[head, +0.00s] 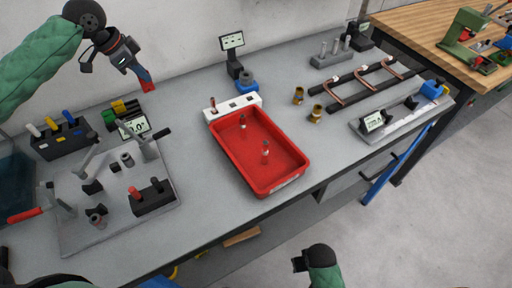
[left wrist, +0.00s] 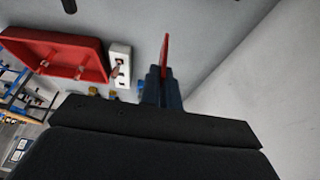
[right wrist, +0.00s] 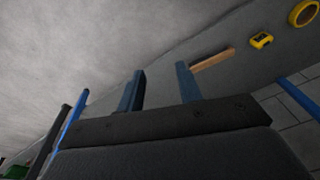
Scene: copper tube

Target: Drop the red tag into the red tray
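The red tag (head: 147,86) is a thin flat red piece held at the tips of my left gripper (head: 137,71), high above the back left of the bench. In the left wrist view the tag (left wrist: 166,55) stands up edge-on between the closed fingers (left wrist: 164,88). The red tray (head: 230,158) lies on the middle of the bench, to the right of and below the left gripper, with two small metal fittings inside. It also shows in the left wrist view (left wrist: 30,48). My right gripper (right wrist: 158,90) is open and empty, low in front of the bench.
A white block with sockets (head: 233,108) stands at the tray's back edge, near a small display (head: 232,42). A fixture plate (head: 120,205) and a rack of coloured handles (head: 62,138) are on the left. Copper tubes (head: 345,92) lie on black rails to the right.

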